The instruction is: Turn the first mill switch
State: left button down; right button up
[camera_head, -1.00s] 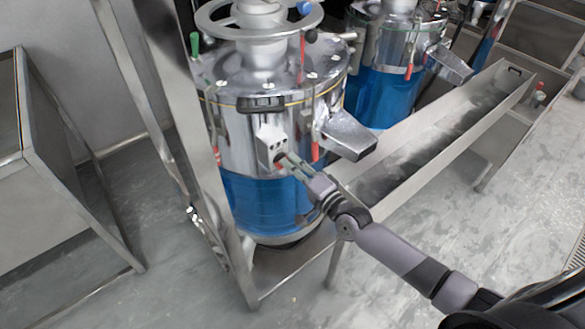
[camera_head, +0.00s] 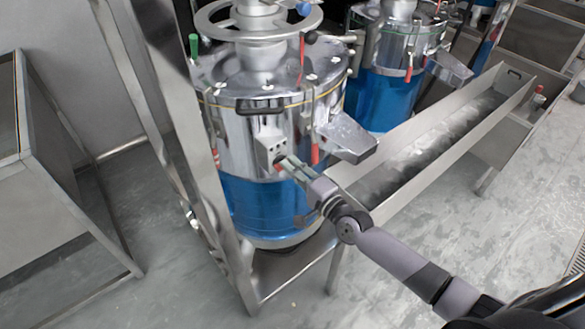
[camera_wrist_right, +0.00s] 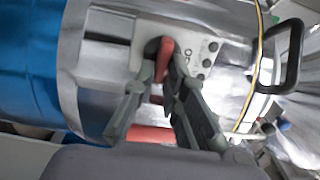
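The first mill (camera_head: 262,130) is the nearer metal drum with a blue lower part. Its switch box (camera_head: 270,149) is on the front wall, and the red switch (camera_wrist_right: 165,57) on it shows in the right wrist view. My right gripper (camera_head: 284,163) reaches the box from the lower right. In the right wrist view, its two fingers (camera_wrist_right: 163,72) stand on either side of the red switch and look closed against it. The fingers hide part of the switch in the head view. My left gripper is not in view.
A metal spout (camera_head: 347,138) juts from the mill right of my gripper. A long metal trough (camera_head: 440,140) runs to the back right, beside a second mill (camera_head: 385,85). A frame post (camera_head: 190,130) stands left of the first mill. Open floor lies in front.

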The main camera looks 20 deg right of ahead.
jog(key=o, duration=0.4)
jog(key=shift+c, duration=0.2)
jog(key=v, duration=1.2)
